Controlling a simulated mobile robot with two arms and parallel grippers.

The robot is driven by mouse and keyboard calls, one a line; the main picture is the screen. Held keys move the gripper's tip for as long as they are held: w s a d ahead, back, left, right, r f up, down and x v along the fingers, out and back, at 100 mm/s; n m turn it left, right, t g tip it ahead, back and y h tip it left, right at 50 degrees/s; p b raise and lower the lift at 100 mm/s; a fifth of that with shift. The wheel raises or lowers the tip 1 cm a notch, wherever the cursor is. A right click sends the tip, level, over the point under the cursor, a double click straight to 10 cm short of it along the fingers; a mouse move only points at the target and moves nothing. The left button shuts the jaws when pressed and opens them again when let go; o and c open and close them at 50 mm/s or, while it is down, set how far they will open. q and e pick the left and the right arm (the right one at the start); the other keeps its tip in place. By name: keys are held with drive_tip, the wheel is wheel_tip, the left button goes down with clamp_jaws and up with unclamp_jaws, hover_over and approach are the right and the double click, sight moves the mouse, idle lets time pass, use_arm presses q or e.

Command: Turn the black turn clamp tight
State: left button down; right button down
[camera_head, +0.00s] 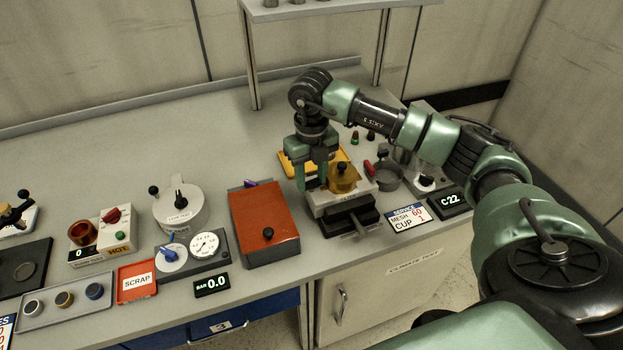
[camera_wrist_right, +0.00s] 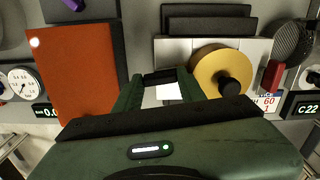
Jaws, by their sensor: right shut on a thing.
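My right gripper (camera_head: 313,188) points down at the left end of the pale clamp fixture (camera_head: 322,207), beside the brass-yellow cup (camera_head: 343,181) with its black knob. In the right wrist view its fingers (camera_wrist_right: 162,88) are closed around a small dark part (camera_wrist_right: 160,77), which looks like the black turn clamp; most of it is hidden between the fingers. The yellow cup (camera_wrist_right: 215,68) is just right of the fingers there. I cannot tell how far the clamp is turned. My left gripper is not in view.
An orange-red box (camera_head: 262,222) with a black knob stands left of the fixture. A yellow tray (camera_head: 290,167) lies behind. A grey mesh cup (camera_head: 388,180), a red handle (camera_head: 368,165) and a C22 display (camera_head: 451,201) are on the right. The back left bench is clear.

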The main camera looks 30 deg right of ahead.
drive_tip(key=shift+m, duration=0.7)
drive_tip(key=shift+w+m, duration=0.1)
drive_tip(key=shift+m, duration=0.2)
drive_tip(key=c, duration=0.8)
unclamp_jaws()
drive_tip(key=shift+c, duration=0.2)
